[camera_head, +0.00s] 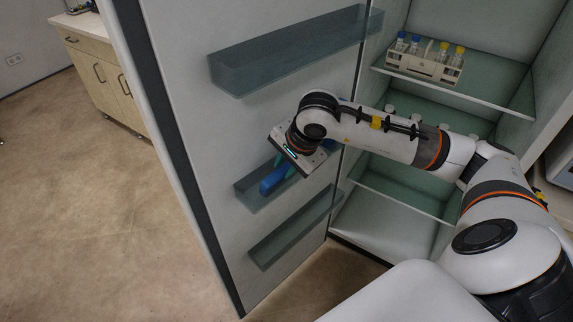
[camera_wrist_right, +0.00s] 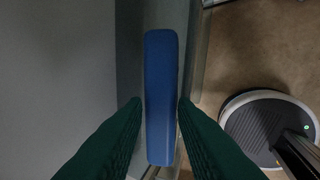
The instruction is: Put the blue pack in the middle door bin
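The blue pack (camera_head: 270,186) is a long, narrow, rounded block at the middle door bin (camera_head: 247,202), a teal see-through trough on the open door. It shows lengthwise in the right wrist view (camera_wrist_right: 161,85). My right gripper (camera_head: 283,171) reaches across to the door, with its green fingers at the pack. In the right wrist view the fingers (camera_wrist_right: 160,103) lie along both long sides of the pack, close against it. Whether the pack's underside touches the bin floor is hidden. My left gripper is out of view.
A longer top bin (camera_head: 290,52) is above and a lower bin (camera_head: 292,232) below on the same door. The open cabinet at right has glass shelves and a rack (camera_head: 424,66) of capped vials. My right arm crosses the cabinet opening.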

